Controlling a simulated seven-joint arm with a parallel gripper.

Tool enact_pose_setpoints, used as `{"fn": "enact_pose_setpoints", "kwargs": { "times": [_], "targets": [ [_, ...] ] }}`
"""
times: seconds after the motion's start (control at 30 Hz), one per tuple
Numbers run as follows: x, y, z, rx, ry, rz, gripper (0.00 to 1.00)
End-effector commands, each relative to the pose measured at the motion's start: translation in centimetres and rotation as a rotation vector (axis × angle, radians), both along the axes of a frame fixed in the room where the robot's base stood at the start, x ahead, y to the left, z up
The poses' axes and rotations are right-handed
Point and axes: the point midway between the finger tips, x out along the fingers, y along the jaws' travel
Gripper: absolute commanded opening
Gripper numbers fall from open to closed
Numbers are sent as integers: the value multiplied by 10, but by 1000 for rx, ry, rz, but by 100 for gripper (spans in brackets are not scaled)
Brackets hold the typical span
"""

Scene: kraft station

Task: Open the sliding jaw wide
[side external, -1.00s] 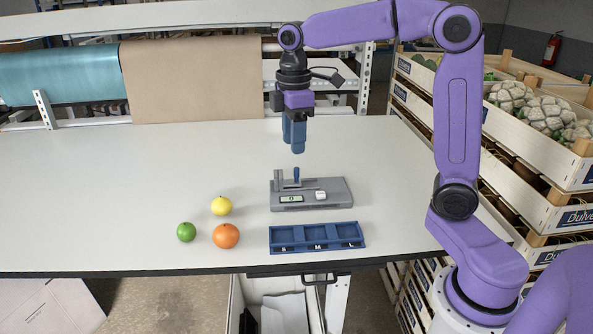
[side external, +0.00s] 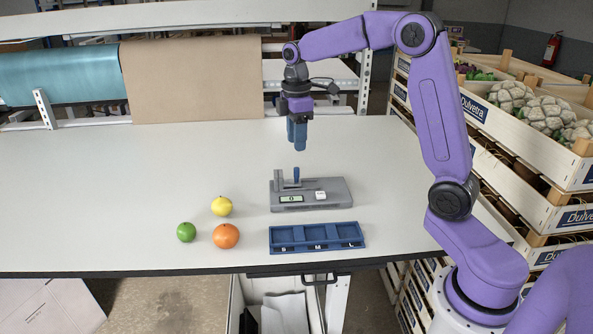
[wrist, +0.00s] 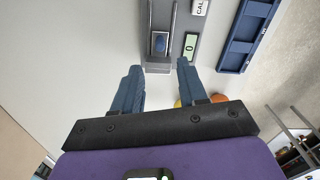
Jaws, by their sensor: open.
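A grey measuring device (side external: 335,192) lies on the white table, with a small display reading 0 and a white button on its top. An upright grey jaw (side external: 279,180) stands at its left end. Beside it stands the sliding jaw with a blue post (side external: 296,174); the two jaws look close together. My gripper (side external: 298,148) hangs above and slightly behind the device, pointing down, open and empty. In the wrist view, my gripper's blue fingers (wrist: 157,80) are spread apart, and the blue post top (wrist: 159,43) shows ahead between them, not touched.
A yellow fruit (side external: 222,206), a green fruit (side external: 186,232) and an orange fruit (side external: 226,236) sit left of the device. A blue tray (side external: 317,250) with three compartments marked S, M, L lies in front. The left of the table is clear.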

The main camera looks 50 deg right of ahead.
Motion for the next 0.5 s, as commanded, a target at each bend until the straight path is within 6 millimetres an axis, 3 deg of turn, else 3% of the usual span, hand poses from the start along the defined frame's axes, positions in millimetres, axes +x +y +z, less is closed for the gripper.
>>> {"fn": "enact_pose_setpoints", "kwargs": {
  "times": [0.3, 0.5],
  "targets": [
    [-1, 0, -61, 0, 6, 1, 42],
    [-1, 0, -87, 0, 2, 1, 42]
  ]
}}
